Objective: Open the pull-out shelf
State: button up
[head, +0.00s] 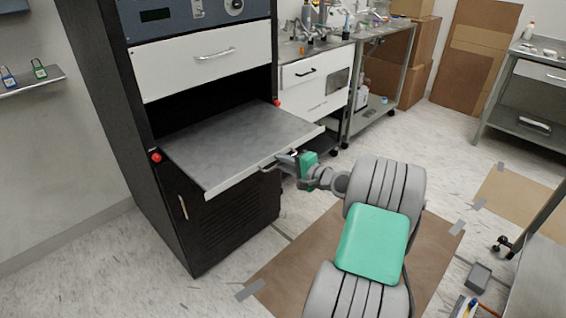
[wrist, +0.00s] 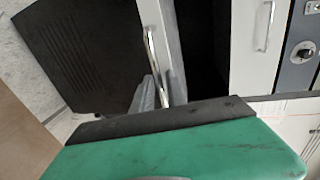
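The pull-out shelf (head: 240,140), a grey board with a pale front edge, sticks well out of the black cabinet in the head view. Its metal bar handle (head: 268,168) is on the front edge. The handle also shows in the wrist view (wrist: 151,52), in front of a pale panel. My gripper (head: 285,160) is at the handle, and a grey finger (wrist: 143,92) overlaps or touches it in the wrist view. The other finger is hidden by my green-and-black gripper body, so its grip on the bar is unclear.
A white drawer (head: 205,62) is above the shelf, and a dark lower door (head: 215,215) is below. Red knobs (head: 156,157) flank the opening. A sink bench (head: 315,85) stands behind at right. Brown paper (head: 290,262) covers the floor under my arm. A metal table (head: 545,262) is at right.

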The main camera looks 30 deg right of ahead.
jog(key=shift+s, duration=0.1)
jog(key=v, duration=0.7)
jog(key=shift+s+p, duration=0.3)
jog(key=shift+p, duration=0.1)
jog(key=shift+d, duration=0.1)
jog(key=a+r+n+g+p, duration=0.4)
jog(key=a+n+p, duration=0.1)
jog(key=a, duration=0.5)
jog(key=a+r+n+g+p, duration=0.4)
jog(key=a+p, duration=0.1)
jog(key=a, duration=0.5)
jog(key=s+a+r+n+g+h+p, duration=0.1)
jog(key=s+a+r+n+g+p, duration=0.1)
jog(key=s, duration=0.6)
jog(key=s+a+r+n+g+h+p, duration=0.2)
jog(key=s+a+r+n+p, duration=0.2)
jog(key=s+a, duration=0.3)
jog(key=shift+s+r+n+p, duration=0.45)
jog(key=shift+s+r, duration=0.45)
jog(key=shift+s, duration=0.25)
